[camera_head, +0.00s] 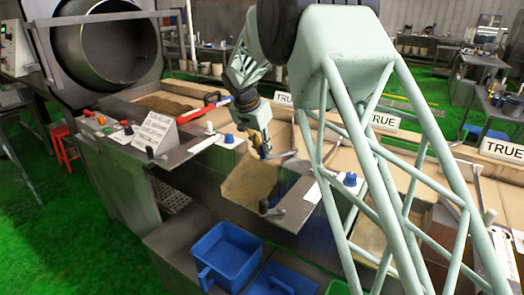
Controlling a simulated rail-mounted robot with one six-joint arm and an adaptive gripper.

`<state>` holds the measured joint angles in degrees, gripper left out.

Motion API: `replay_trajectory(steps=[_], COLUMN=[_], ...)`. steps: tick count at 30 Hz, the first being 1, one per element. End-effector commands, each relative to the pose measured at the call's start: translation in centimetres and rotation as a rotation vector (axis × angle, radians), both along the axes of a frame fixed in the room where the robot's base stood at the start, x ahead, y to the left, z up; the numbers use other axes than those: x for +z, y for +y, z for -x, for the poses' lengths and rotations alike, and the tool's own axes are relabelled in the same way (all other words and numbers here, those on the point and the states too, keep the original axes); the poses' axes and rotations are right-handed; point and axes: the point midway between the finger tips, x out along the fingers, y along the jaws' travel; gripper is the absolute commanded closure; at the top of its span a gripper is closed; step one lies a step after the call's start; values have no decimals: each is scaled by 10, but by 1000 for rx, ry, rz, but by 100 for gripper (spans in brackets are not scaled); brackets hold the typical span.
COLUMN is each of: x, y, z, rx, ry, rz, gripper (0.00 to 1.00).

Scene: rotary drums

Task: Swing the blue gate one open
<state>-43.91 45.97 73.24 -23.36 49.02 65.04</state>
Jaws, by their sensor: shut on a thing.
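My gripper (263,152) is small in the head view, pointing down at the sloped chute behind the steel counter. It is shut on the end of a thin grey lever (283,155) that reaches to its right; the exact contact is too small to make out. Blue knobs mark the counter on both sides of the chute: the left knob (229,138) and the right knob (349,179). A tan sloped plate (250,181) lies below my gripper. No label reading gate one is visible, so I cannot tell which panel is the blue gate or its angle.
A black-knobbed handle (266,208) stands at the counter's front. A large steel drum (106,52) is at the upper left.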

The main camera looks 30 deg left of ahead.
Motion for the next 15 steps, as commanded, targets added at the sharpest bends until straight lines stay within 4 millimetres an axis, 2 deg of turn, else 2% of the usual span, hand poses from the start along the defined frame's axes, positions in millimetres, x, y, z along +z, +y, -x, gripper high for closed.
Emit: replay_trajectory(steps=[4, 5, 9, 15], x=[2, 2, 2, 2], y=[3, 3, 2, 2], z=[-3, -3, -2, -2], rx=[2, 2, 2, 2], ry=[-7, -7, -6, -5], rz=[-7, -7, -6, -4], gripper=[100, 83, 71, 71])
